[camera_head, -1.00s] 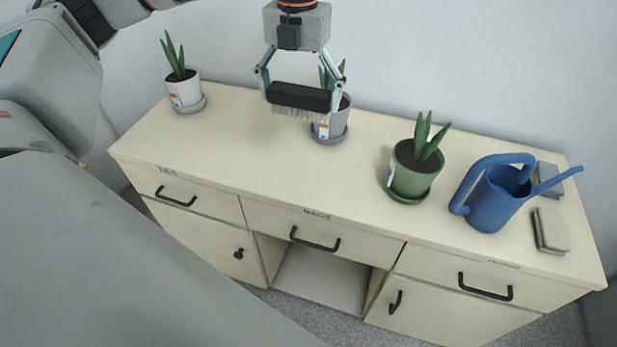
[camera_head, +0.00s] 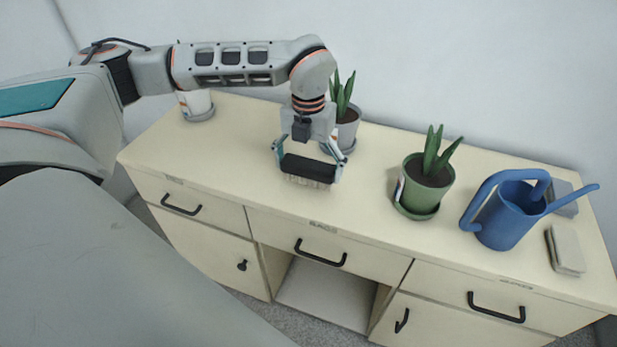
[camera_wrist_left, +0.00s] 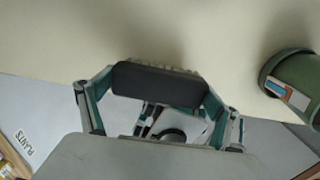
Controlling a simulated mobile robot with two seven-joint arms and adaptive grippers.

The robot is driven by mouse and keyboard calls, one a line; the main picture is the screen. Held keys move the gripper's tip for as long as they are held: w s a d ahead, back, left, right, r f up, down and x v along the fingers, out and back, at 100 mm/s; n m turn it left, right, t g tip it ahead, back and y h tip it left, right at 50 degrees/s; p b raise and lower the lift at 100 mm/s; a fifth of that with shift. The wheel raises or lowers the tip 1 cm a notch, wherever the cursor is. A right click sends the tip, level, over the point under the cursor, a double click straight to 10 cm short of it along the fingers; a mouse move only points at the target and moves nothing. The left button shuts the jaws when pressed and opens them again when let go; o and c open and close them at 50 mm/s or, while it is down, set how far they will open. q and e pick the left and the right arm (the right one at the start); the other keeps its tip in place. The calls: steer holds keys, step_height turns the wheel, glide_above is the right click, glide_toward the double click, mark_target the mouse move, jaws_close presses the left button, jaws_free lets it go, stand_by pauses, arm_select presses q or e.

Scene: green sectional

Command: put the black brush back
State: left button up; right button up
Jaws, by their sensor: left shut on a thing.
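The black brush (camera_head: 308,168) has a dark block and pale bristles that point down. My left gripper (camera_head: 308,162) is shut on the block's two ends and holds it level, close above the cabinet top near its front edge, over the middle drawer. I cannot tell whether the bristles touch the top. In the left wrist view the brush (camera_wrist_left: 160,86) spans between the fingers of the left gripper (camera_wrist_left: 158,92), its bristles on the far side. My right gripper is not in view.
On the cabinet top (camera_head: 240,150), a grey-potted plant (camera_head: 346,130) stands behind the gripper. A green-potted plant (camera_head: 425,190), a blue watering can (camera_head: 505,220) and grey blocks (camera_head: 566,250) stand to the right. A white pot (camera_head: 196,104) is partly hidden by my arm. Drawers and an open shelf (camera_head: 325,293) face front.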

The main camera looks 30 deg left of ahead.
mark_target(309, 179)
arm_select(q)
steer(key=shift+f, duration=1.7)
steer(key=shift+f, duration=0.15)
steer(key=o, duration=0.9)
steer(key=shift+c, duration=0.2)
step_height(309, 179, up, 12)
steer(key=shift+r+p, duration=0.15)
steer(key=shift+p, duration=0.15)
steer(key=shift+s, duration=0.1)
